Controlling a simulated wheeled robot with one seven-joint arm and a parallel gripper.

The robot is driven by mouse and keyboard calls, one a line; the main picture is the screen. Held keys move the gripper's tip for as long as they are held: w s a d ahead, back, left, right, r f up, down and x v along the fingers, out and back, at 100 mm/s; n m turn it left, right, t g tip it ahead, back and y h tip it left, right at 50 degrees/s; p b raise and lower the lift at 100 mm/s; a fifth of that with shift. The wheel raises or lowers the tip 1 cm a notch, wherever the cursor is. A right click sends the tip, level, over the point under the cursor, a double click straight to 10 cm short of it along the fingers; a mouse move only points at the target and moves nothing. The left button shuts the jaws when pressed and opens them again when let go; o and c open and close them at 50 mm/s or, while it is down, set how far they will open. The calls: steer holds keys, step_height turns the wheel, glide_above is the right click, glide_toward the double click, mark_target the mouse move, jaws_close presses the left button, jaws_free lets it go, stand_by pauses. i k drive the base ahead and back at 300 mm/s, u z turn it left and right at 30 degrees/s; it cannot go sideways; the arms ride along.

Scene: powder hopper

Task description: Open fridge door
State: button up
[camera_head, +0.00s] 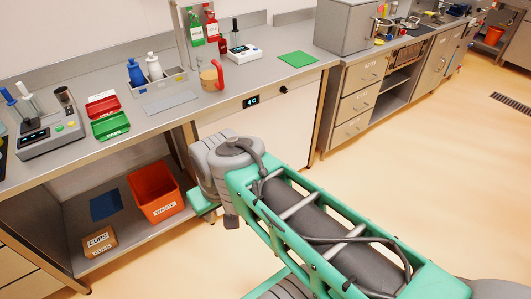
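The fridge is built in under the counter. Its front panel carries a lit "4C" display (251,101) and a small dark round knob (283,89). The pale fridge door (290,130) below looks closed and flush with the front. My arm stands in front of the door and hides its lower and left parts. I make out no handle on the part that shows. My gripper is not to be seen; my arm's grey and green links cover the area where the arm ends.
Left of the fridge, an open shelf holds an orange waste bin (154,191) and a cardboard cups box (99,241). A drawer unit (360,103) stands to the right. On the counter above are a red-handled jug (211,76) and a green mat (298,59). The floor at right is clear.

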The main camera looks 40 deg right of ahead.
mark_target(284, 123)
steer(key=k, duration=0.6)
steer(key=z, duration=0.1)
steer(key=i, duration=0.6)
steer(key=u, duration=0.6)
steer(key=i, duration=0.5)
steer(key=u, duration=0.55)
